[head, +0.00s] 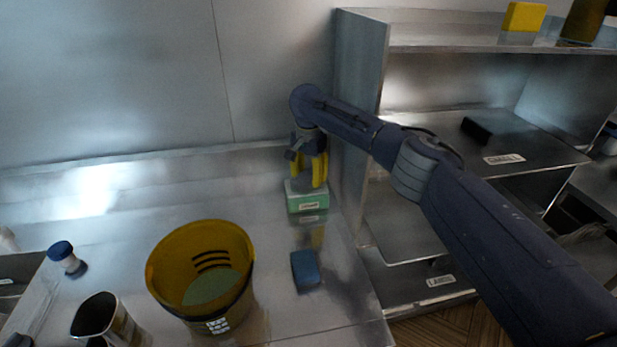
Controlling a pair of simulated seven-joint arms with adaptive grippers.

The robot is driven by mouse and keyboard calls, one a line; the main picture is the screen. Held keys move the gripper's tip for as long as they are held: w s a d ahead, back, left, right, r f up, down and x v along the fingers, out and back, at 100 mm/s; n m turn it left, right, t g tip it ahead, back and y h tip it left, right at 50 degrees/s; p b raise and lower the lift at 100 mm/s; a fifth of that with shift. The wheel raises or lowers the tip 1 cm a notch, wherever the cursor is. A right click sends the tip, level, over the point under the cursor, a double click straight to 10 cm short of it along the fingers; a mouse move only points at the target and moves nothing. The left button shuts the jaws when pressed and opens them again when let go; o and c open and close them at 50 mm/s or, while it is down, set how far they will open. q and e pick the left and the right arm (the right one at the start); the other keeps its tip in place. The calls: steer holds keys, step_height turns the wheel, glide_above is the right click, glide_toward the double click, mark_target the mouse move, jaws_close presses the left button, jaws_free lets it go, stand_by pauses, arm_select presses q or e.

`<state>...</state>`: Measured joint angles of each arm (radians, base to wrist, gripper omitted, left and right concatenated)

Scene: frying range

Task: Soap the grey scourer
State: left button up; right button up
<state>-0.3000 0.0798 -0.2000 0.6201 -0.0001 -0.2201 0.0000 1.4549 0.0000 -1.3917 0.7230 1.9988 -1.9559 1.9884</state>
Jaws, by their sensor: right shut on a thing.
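My right gripper (312,182) has yellow fingers and points down at the back of the steel counter, near the shelf unit's left side. It is shut on a small greyish thing, mostly hidden between the fingers, which looks like the grey scourer. Directly below is a green box-like dish (307,204) with a pale top and a white label. The held thing is at or just above its top; I cannot tell whether they touch. My left gripper is not in view.
A yellow bucket (164,268) stands front left of the dish, with a blue sponge (306,270) to its right. A metal jug (92,318) and blue-capped bottle (61,251) are at left. The shelf unit (360,80) holds a dark block (478,131) and yellow sponge (524,17).

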mark_target(308, 174)
steer(key=shift+r, duration=3.3)
